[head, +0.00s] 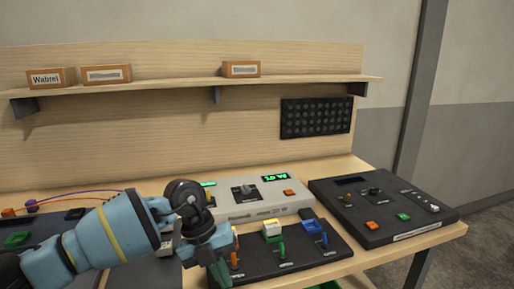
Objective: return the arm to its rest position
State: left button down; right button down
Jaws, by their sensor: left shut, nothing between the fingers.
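My left arm comes in from the lower left, blue with a yellow band. My left gripper (220,272) is at the lower middle, pointing down in front of the left part of a black switch panel (318,262). Its fingers are shut with nothing seen between them. The arm and gripper hide part of the panel and part of the dark console at left. I cannot tell whether the fingertips touch the panel. My right gripper is not in view.
A grey console (240,207) with green displays stands behind the panel. A black console (388,212) with buttons is at right. A left console (62,225) has coloured cables. A shelf (180,88) holds small boxes (106,74). The table's right edge is open.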

pick_arm(q)
jog(key=s+d+f+n+g+h, duration=0.1)
jog(key=s+d+n+h, duration=0.2)
jog(key=s+d+h, duration=1)
jog(key=a+f+n+t+y, duration=0.5)
jog(key=a+f+n+t, duration=0.25)
jog(key=n+t, duration=0.35)
jog(key=a+f+n+t+y, duration=0.4)
jog(key=a+f+n+t, duration=0.35)
jog(key=n, duration=0.65)
jog(key=s+a+f+n+g+y, duration=0.2)
jog(key=s+a+f, duration=0.3)
jog(key=s+f, duration=0.3)
jog(key=s+a+f+n+g+y+p, duration=0.1)
jog(key=s+a+f+g+y, duration=0.3)
jog(key=s, duration=0.8)
notch_tip(320, 180, down, 4)
jog(key=shift+s+a+r+n, duration=0.15)
jog(key=shift+s+a+n, duration=0.05)
jog(key=shift+a+n, duration=0.8)
jog(key=shift+g, duration=0.25)
